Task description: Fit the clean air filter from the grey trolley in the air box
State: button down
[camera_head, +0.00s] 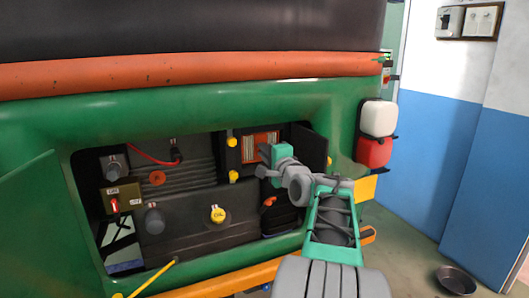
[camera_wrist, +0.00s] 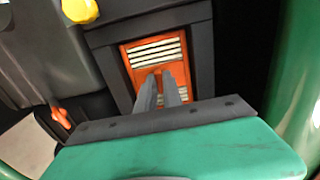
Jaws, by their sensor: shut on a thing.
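The air filter (camera_head: 254,143) has an orange frame and pale pleats. It shows in the dark opening of the air box at the upper right of the engine bay. In the wrist view the filter (camera_wrist: 137,55) lies inside the dark rim of the air box (camera_wrist: 204,60), face towards me. My gripper (camera_head: 264,151) is in front of it. The fingertips (camera_wrist: 165,75) are close together and shut on the middle of the filter's face. The fingers hide part of the pleats. I cannot tell how deep the filter sits.
A dark open flap (camera_head: 314,148) stands right of the air box. Yellow clips (camera_head: 232,142) are at its left. An oil cap (camera_head: 217,213) and a battery (camera_head: 122,196) are in the bay. A green panel (camera_head: 45,230) is at the left. A metal bowl (camera_head: 456,280) lies on the floor.

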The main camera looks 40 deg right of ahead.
jog(key=c, duration=1.4)
grip_release()
jog(key=shift+c, duration=0.8)
jog(key=b+v, duration=0.3)
jog(key=v, duration=0.5)
